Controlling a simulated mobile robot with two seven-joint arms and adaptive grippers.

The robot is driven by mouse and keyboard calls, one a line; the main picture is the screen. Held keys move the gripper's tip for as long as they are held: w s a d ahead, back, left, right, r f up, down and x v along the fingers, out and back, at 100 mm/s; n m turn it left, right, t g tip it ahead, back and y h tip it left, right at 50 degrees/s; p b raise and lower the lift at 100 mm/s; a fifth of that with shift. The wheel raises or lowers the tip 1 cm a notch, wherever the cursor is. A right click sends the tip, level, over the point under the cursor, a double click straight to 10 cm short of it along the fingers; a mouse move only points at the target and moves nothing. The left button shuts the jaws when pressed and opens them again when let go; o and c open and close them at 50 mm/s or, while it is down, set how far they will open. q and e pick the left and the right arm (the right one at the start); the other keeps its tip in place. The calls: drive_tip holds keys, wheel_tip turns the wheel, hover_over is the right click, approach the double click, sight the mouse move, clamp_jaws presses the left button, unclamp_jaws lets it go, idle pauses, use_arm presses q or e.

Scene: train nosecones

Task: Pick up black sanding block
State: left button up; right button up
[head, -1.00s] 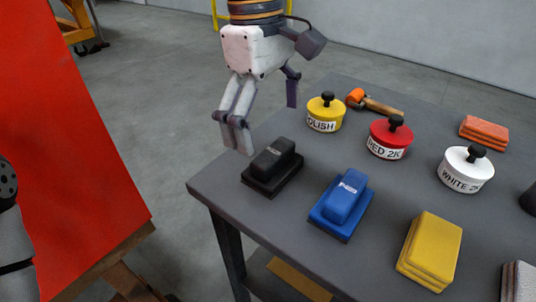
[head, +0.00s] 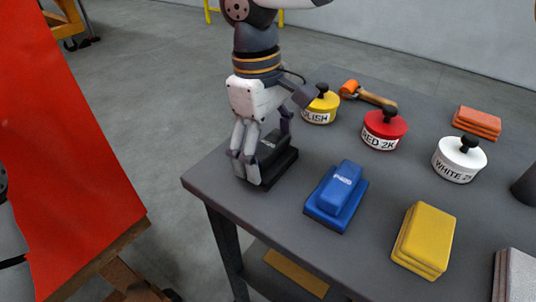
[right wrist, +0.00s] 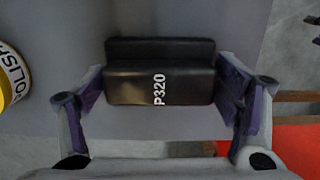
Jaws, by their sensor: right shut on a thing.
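The black sanding block (head: 284,167) sits at the near-left corner of the grey table in the head view. My right gripper (head: 265,158) is down at it, with one finger in front and one behind. In the right wrist view the black sanding block (right wrist: 140,84), marked P320, lies between the two fingers of my right gripper (right wrist: 165,92), which is shut on it. The gripper hides part of the block in the head view. I cannot tell whether the block is lifted off the table. My left gripper is not in view.
On the grey table (head: 385,225) a blue sanding block (head: 338,192) is close to the right, then a yellow pad stack (head: 425,238). Yellow (head: 318,110), red (head: 384,132) and white (head: 459,160) tins stand behind. A red panel (head: 70,150) stands left of the table.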

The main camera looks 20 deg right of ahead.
sight(269, 144)
wheel_tip(269, 144, up, 3)
drive_tip(key=shift+r, duration=0.2)
drive_tip(key=s+a+r, duration=0.4)
drive_tip(key=s+r, duration=0.5)
drive_tip(key=s, duration=0.4)
drive_tip(key=shift+s+r+p, duration=0.25)
drive_tip(key=shift+p, duration=0.2)
drive_tip(key=o, duration=0.7)
drive_tip(key=c, duration=0.5)
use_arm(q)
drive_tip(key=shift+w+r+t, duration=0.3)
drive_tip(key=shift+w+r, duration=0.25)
use_arm(e)
drive_tip(key=shift+o, duration=0.2)
